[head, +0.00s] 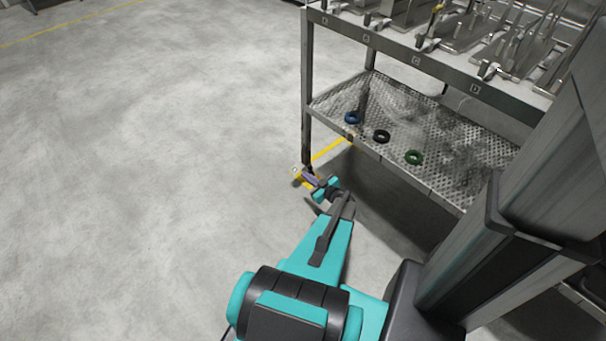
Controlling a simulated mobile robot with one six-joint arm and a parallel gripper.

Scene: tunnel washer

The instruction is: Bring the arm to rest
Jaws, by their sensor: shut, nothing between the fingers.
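My gripper (302,176) is at the end of my teal and black arm, near the middle of the head view. It is small in the picture, shut and empty. It is in front of the near left leg of a metal rack (307,88), with the floor behind it in the picture. I cannot tell how far it is from the leg. My arm reaches out from the bottom of the view, away from my body.
The rack's perforated lower shelf (440,135) holds a blue ring (352,118), a black ring (381,137) and a green ring (414,158). Several metal parts with clamps stand on its lettered top (395,49). Open concrete floor (140,170) lies to the left.

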